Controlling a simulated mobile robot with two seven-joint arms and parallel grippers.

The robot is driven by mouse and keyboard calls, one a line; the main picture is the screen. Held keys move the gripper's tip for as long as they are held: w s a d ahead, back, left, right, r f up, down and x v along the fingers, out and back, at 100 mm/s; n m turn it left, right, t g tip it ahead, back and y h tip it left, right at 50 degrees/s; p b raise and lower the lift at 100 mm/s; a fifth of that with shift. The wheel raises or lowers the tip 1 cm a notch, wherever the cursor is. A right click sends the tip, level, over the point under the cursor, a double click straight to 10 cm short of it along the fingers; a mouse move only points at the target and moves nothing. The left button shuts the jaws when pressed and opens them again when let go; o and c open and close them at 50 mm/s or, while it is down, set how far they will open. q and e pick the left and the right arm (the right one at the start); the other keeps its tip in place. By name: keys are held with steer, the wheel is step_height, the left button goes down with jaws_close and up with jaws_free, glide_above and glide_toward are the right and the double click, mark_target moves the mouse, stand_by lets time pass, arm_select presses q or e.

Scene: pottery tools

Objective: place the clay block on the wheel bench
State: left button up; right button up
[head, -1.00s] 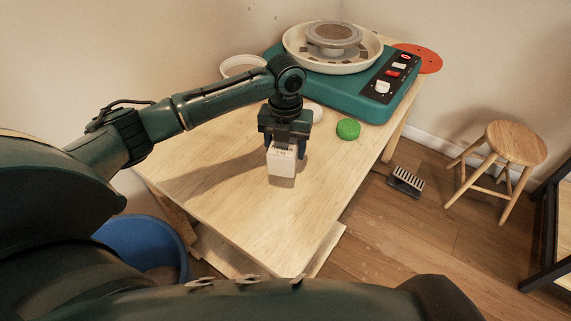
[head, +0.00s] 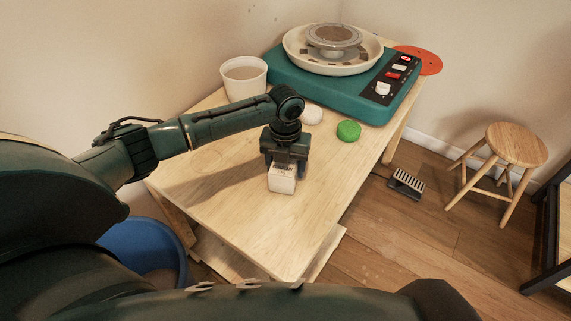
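The clay block (head: 282,184) is a small pale block with dark print on its upper part. It is at the wheel bench's (head: 245,230) light wooden top, near the middle of its front part, and looks upright and low against the wood. My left gripper (head: 284,168) points down over the block with its fingers at the block's sides, shut on it. The fingers and wrist hide part of the block's top. My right gripper is not in view.
A teal pottery wheel (head: 320,92) stands at the back of the bench. A white bucket (head: 245,83), a green lump (head: 348,131) and a white lump (head: 312,115) are nearby. A blue tub (head: 140,240) is below left.

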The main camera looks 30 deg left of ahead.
arm_select(q)
steer(key=o, duration=0.4)
steer(key=shift+r, duration=0.15)
step_height(320, 180, up, 12)
steer(key=shift+r+p, duration=0.1)
steer(key=shift+p, duration=0.45)
steer(key=shift+s, duration=0.1)
